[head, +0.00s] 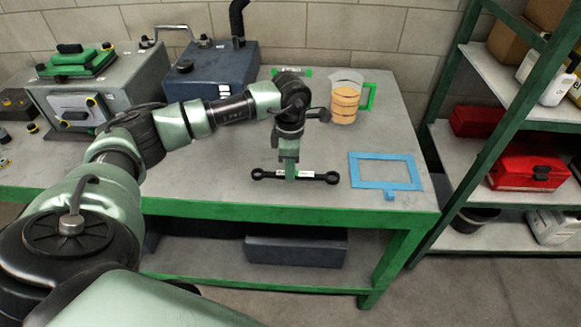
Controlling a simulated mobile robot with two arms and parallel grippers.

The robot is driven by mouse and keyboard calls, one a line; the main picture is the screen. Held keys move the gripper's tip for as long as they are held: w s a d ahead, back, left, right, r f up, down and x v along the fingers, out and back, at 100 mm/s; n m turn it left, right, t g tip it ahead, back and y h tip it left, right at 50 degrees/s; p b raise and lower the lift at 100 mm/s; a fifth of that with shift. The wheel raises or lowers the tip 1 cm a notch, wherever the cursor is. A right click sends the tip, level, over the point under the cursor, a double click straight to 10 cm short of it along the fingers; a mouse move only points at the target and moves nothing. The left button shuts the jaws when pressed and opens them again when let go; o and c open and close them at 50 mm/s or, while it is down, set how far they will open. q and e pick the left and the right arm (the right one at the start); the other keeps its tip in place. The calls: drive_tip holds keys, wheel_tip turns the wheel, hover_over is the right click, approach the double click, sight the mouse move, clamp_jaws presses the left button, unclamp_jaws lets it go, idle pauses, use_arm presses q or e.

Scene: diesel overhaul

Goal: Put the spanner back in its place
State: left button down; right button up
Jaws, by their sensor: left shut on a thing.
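The spanner (317,176) is dark with a rounded head at each end and a pale label at its middle. It lies crosswise near the front of the bench top. My left gripper (291,176) points down and is shut on the middle of the spanner. I cannot tell whether the spanner touches the bench or hangs just above it. A blue outlined frame (355,172) with a small tab lies flat on the bench, to the right of the spanner; its inside is empty. My right gripper is not in view.
A jug of amber liquid (345,103) with a green handle stands behind the spanner. A blue metal box (212,70) and a grey machine (135,75) stand at the back left. A shelf rack with a red toolbox (525,167) is at right. The bench's green front edge (300,214) is close.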

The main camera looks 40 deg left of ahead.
use_arm(q)
drive_tip(key=shift+f, duration=0.15)
idle(0.4)
drive_tip(key=shift+f+b, duration=1)
drive_tip(key=c, duration=1.3)
unclamp_jaws()
drive_tip(key=shift+r, duration=0.1)
drive_tip(key=shift+o, duration=0.2)
